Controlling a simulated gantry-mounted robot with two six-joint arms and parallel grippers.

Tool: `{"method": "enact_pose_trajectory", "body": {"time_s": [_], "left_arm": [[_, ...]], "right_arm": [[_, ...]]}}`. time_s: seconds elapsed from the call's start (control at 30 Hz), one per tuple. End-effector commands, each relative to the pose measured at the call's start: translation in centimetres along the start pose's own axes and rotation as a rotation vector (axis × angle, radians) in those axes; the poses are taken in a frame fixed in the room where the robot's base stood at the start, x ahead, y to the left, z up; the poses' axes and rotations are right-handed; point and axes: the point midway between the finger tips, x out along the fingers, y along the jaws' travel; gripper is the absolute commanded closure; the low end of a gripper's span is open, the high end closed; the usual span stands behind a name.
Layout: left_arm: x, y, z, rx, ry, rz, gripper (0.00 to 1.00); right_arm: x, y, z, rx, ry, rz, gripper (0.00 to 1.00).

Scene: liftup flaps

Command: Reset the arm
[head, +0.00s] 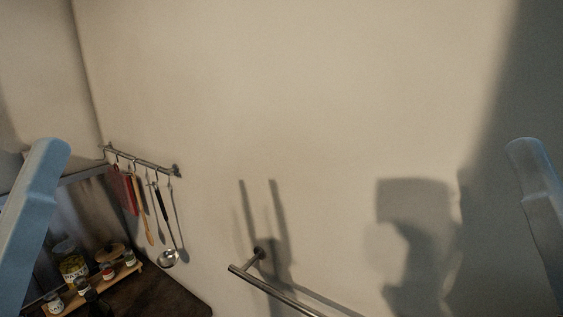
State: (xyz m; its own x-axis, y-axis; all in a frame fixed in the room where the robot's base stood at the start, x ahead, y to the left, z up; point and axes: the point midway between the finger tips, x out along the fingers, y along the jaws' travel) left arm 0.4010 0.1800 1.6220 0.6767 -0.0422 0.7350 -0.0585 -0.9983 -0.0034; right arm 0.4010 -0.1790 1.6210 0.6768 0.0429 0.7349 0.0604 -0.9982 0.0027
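Parts of my two arms rise at the picture's sides, pale blue-grey: my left arm (32,215) at the left edge and my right arm (538,205) at the right edge. Both stand roughly upright, well apart from each other. Neither gripper's fingers can be made out in the head view. A shadow with two parallel prongs falls on the wall near the lower middle, and a broader dark shadow lies right of it.
A bare beige wall (300,90) fills most of the view. A metal bar (275,292) juts out at the bottom middle. A rail (140,160) with hanging utensils is at left. Below it, jars (74,268) stand on a wooden rack (132,271) beside a dark surface (165,295).

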Motion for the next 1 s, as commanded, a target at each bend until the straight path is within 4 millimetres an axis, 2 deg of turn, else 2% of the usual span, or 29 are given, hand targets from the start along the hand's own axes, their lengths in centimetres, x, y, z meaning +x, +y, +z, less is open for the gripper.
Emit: {"method": "enact_pose_trajectory", "body": {"time_s": [0.03,0.1,0.3,0.4,0.53,1.0], "left_arm": [[3.8,0.0,-3.5,0.000,0.000,0.000,0.25],[6.3,0.0,-5.8,-0.001,0.000,0.000,0.25],[12.7,-0.1,-11.7,-0.001,0.000,0.001,0.25],[14.6,-0.1,-13.4,-0.002,-0.001,0.001,0.25],[15.5,-0.1,-14.2,-0.002,-0.001,0.001,0.25],[15.2,-0.1,-14.0,-0.002,0.000,0.001,0.25]], "right_arm": [[3.8,0.0,-3.5,0.000,0.000,0.000,0.50],[6.3,0.0,-5.8,0.000,0.000,0.000,0.50],[12.7,0.1,-11.7,0.000,0.000,0.000,0.50],[14.6,0.1,-13.5,0.000,0.000,0.000,0.50],[15.5,0.1,-14.3,0.000,0.000,0.000,0.50],[15.2,0.1,-14.0,0.000,-0.001,0.000,0.50]]}}
